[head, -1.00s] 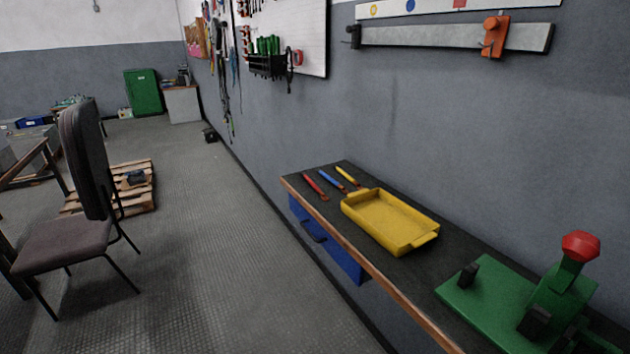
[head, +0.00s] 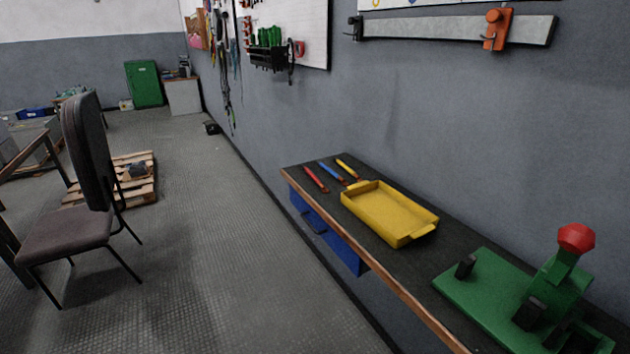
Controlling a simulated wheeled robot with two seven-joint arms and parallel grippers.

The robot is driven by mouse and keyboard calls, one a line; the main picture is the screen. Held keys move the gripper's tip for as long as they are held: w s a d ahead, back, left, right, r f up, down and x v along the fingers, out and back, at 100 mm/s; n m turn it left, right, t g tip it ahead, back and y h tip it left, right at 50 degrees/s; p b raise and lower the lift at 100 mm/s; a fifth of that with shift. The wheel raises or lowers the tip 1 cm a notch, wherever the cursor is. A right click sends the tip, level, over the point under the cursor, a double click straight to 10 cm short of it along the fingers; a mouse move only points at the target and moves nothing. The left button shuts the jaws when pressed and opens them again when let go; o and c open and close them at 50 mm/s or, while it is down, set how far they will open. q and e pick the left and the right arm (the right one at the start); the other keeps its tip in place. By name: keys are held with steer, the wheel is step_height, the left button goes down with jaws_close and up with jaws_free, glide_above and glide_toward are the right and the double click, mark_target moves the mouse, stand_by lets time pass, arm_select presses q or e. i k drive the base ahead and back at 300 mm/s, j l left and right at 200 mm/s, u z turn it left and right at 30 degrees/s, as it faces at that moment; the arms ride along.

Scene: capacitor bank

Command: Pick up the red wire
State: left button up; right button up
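The red wire (head: 315,179) is a short straight red piece. It lies flat on the dark top of the narrow workbench (head: 400,258), near the bench's far left end. A blue wire (head: 330,172) and a yellow wire (head: 347,168) lie beside it to the right, roughly parallel and apart from it. Neither of my grippers shows in the head view.
A yellow tray (head: 389,212) sits on the bench just right of the wires. A green device with a red knob (head: 575,238) stands nearer on the bench. A blue drawer (head: 325,235) hangs below. A chair (head: 75,230) stands left; the floor between is clear.

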mark_target(304, 167)
steer(key=z, duration=0.95)
steer(key=i+j+z, duration=0.15)
steer(key=j+z, duration=0.3)
steer(key=j, duration=0.2)
steer(key=j+z, duration=0.45)
steer(key=j, duration=0.2)
steer(key=j+z, duration=0.45)
steer(key=j, duration=0.2)
steer(key=k, duration=0.05)
